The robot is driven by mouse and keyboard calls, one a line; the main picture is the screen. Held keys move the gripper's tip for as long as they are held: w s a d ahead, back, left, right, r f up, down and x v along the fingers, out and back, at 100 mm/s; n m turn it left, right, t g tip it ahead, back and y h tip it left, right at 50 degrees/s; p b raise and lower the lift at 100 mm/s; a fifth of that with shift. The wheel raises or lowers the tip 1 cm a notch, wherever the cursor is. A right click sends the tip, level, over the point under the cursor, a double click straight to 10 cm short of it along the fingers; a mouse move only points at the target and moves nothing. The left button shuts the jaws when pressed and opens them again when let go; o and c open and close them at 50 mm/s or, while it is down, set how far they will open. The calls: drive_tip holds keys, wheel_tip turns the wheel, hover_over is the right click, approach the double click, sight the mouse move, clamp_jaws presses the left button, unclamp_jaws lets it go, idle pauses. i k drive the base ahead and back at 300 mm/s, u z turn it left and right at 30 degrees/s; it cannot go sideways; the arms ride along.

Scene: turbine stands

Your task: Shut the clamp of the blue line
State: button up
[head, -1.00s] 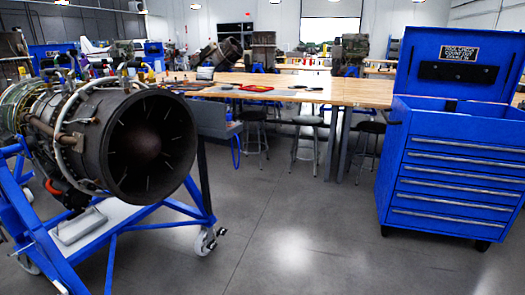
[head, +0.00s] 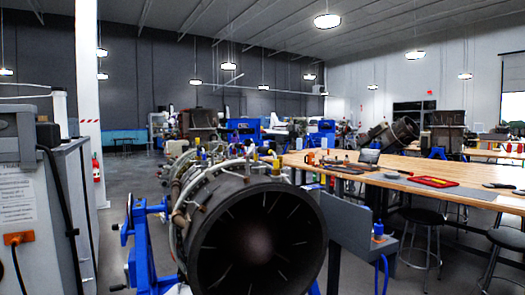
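A turbine engine (head: 250,245) on a blue stand (head: 143,240) stands in the lower middle of the head view, its dark round opening facing me. Pipes and small coloured fittings (head: 204,158), some yellow and some bluish, run along its top; they are too small to tell which is the clamp of the blue line or whether it is open. A blue hose (head: 384,268) hangs from a grey panel (head: 345,225) to the right of the engine. My gripper is not in view.
A wooden workbench (head: 450,172) with tools and a red tray (head: 433,182) runs along the right, with stools (head: 422,235) in front. A grey cabinet (head: 60,200) stands close at the left edge, near a white pillar (head: 88,100). Open floor (head: 115,225) lies between cabinet and engine stand.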

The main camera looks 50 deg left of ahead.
sight(218, 130)
drive_tip(key=i, duration=3.15)
drive_tip(key=u, duration=3.35)
drive_tip(key=k, duration=0.45)
drive_tip(key=z, duration=0.05)
